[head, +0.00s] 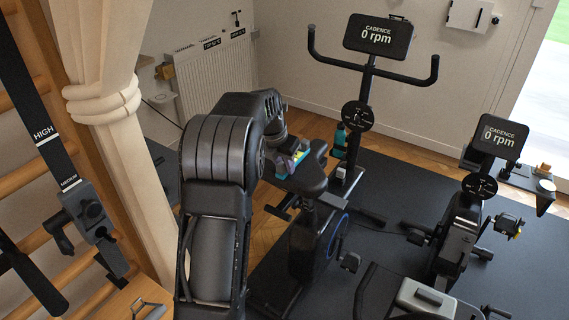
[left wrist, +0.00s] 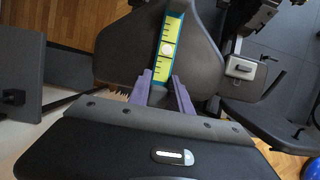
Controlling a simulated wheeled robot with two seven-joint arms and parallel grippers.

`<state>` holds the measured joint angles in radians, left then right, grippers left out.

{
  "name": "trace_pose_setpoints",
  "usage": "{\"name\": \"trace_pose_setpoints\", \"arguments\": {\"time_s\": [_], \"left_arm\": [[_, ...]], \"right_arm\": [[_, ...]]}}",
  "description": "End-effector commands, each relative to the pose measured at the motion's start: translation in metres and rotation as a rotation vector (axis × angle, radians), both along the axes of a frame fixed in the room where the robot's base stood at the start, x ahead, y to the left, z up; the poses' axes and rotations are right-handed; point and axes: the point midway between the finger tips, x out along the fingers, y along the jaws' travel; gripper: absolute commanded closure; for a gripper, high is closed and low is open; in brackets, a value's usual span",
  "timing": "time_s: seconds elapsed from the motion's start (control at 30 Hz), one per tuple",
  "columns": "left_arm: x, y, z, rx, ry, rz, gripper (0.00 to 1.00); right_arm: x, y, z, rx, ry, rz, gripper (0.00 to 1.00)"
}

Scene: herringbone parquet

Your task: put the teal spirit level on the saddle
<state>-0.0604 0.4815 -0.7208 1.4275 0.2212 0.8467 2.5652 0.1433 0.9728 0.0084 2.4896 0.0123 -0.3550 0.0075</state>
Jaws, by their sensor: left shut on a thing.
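The teal spirit level (head: 299,156) has a yellow scale face with black marks and a round pale vial, clearest in the left wrist view (left wrist: 170,35). My left gripper (head: 287,163) has purple fingers, one on each side of the level's near end in the left wrist view (left wrist: 162,82), and is shut on it. The dark saddle (head: 312,181) of the nearer exercise bike lies directly under the level; it also fills the middle of the left wrist view (left wrist: 118,48). I cannot tell whether the level touches it. My right gripper is not in view.
The bike's handlebar (head: 400,78) and cadence screen (head: 378,36) rise behind the saddle. A teal bottle (head: 340,140) stands on its frame. A second bike (head: 458,225) is at the right. A cream curtain (head: 105,95) and wall bars (head: 25,178) are at the left.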

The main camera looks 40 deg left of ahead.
Motion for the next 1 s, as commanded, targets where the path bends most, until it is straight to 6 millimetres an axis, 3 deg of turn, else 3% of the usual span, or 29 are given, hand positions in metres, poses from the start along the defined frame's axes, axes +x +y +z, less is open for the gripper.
{"name": "trace_pose_setpoints", "arguments": {"time_s": [0.33,0.5,0.7,1.0], "left_arm": [[0.0001,-0.0001,-0.0004,0.0,0.0,0.0,0.5],[0.0001,-0.0002,-0.0004,0.0,0.0,0.0,0.5],[-0.0001,-0.0002,-0.0007,-0.001,0.001,0.0,0.35],[0.0,-0.0002,0.0004,0.0,0.0,0.0,0.35]], "right_arm": [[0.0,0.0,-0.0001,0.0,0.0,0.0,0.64],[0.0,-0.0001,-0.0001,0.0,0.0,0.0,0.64],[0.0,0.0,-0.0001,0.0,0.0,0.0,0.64],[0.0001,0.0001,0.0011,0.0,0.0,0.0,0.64]]}}
